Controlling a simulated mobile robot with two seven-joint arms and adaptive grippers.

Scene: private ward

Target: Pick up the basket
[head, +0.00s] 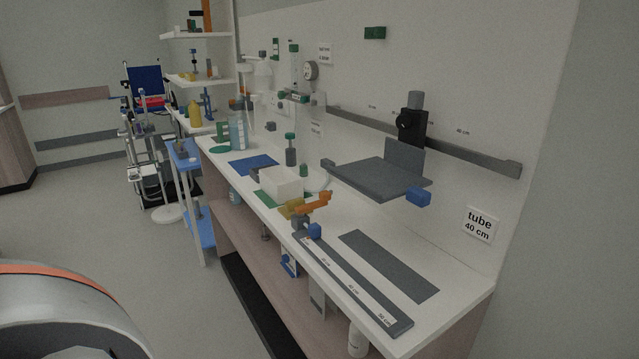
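I cannot make out anything that is clearly a basket in the head view. A white box-shaped thing (281,184) stands on the counter over a green mat; I cannot tell whether it is a basket. Neither of my grippers is in view.
A long white counter (385,240) runs along the right wall. It bears a grey ruler strip (352,284), a dark flat strip (389,266), a blue mat (253,165) and bottles. A grey shelf plate (375,177) juts above it. A blue cart (186,160) stands left. The floor (90,215) is clear at left.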

